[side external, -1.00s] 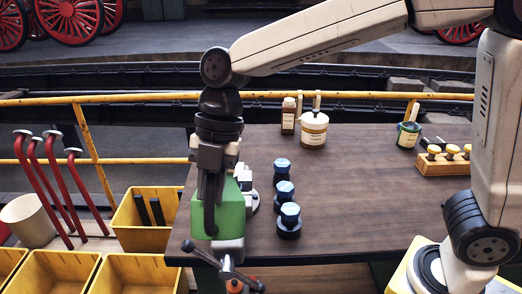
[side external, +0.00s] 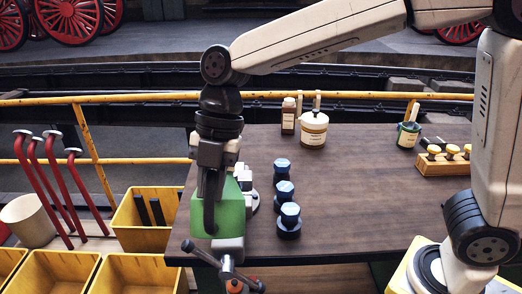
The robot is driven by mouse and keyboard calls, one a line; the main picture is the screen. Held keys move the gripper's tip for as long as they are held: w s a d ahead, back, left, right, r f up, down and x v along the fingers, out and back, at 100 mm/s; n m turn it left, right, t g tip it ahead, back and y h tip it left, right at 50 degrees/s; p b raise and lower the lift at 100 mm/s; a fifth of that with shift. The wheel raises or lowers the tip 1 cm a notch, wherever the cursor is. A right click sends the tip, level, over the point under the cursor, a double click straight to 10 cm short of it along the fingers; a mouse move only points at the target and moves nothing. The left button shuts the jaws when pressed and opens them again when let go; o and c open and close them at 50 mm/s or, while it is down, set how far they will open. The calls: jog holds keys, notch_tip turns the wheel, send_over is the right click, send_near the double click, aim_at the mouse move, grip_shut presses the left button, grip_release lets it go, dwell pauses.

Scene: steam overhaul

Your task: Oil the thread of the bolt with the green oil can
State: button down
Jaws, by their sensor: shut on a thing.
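My gripper (side external: 211,192) points down at the table's left end, over and in front of a green vise (side external: 231,218) with a grey front jaw and a dark bar handle. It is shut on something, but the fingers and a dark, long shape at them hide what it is. Three blue hex-headed pieces on dark round bases (side external: 282,166) (side external: 285,190) (side external: 289,220) stand in a row right of the vise. I cannot make out a bolt thread. No free-standing green oil can is clear; a small green pot with a brush (side external: 407,136) stands at the back right.
A wooden rack with yellow-topped pieces (side external: 442,167) is at right. Yellow bins (side external: 138,237) and red-handled tools (side external: 45,190) stand left of the table. The table's middle is clear.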

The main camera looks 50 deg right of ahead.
jog(key=shift+s+a+f+t+h, duration=0.1)
jog(key=shift+a+f+t+h, duration=0.1)
jog(key=shift+f, duration=0.15)
jog(key=shift+s+a+f+t+h, duration=0.1)
jog(key=shift+f+t, duration=0.1)
jog(key=shift+f, duration=0.15)
jog(key=shift+s+a+f+h, duration=0.2)
jog(key=shift+f+h, duration=0.1)
jog(key=shift+f, duration=0.25)
jog(key=shift+t, duration=0.3)
jog(key=shift+s+a+f+h, duration=0.15)
jog(key=shift+f+h, duration=0.15)
jog(key=shift+f, duration=0.2)
jog(key=shift+f+t, duration=0.1)
jog(key=shift+t, duration=0.2)
jog(key=shift+f+t+h, duration=0.2)
jog(key=shift+t+h, duration=0.1)
jog(key=shift+h, duration=0.1)
